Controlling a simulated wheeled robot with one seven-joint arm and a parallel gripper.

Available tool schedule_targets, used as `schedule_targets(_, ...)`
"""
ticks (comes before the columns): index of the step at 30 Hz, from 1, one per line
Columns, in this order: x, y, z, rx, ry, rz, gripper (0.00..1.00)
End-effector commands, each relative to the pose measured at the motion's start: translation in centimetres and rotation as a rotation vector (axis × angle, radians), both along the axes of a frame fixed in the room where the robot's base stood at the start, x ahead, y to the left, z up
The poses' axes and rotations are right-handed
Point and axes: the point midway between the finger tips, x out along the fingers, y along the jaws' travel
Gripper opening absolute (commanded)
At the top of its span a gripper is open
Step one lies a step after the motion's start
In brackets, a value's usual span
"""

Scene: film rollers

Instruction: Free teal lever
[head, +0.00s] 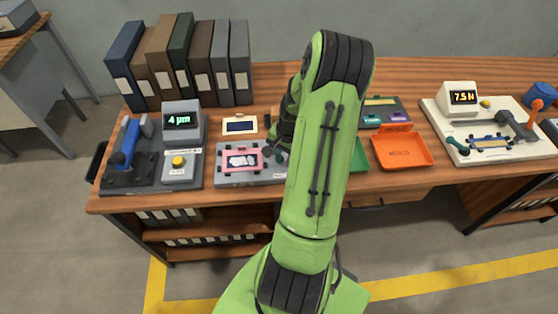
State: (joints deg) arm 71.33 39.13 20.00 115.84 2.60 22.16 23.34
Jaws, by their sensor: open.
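A small teal part (280,156), likely the teal lever, shows at the right of a grey fixture (222,179) that holds a pink frame (258,164). My arm covers much of it, so its position is unclear. A second teal handle (452,142) is on the white tester at the right. My dark gripper (274,147) is over the right part of the grey fixture, close to the first teal part. It is open, its fingertips are mostly hidden, and I cannot tell whether it touches the lever.
Left of the fixture stands a gauge reading 4 µm (181,120) with a blue-handled device (127,142). An orange tray (428,152) and a green tray (359,157) lie to the right. The white tester (440,118) reads 7.5 N. Binders (200,75) stand behind.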

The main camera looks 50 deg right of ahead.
Motion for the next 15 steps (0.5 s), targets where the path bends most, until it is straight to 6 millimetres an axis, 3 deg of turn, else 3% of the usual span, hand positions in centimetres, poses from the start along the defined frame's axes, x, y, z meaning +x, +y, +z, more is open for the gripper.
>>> schedule_targets(4, 0.4, 0.1, -2.0, 0.001, 0.000, 0.000, 0.57)
schedule_targets(13, 0.5, 0.0, -2.2, -0.002, 0.000, 0.000, 0.57)
schedule_targets(15, 0.5, 0.0, -2.2, -0.002, 0.000, 0.000, 0.46)
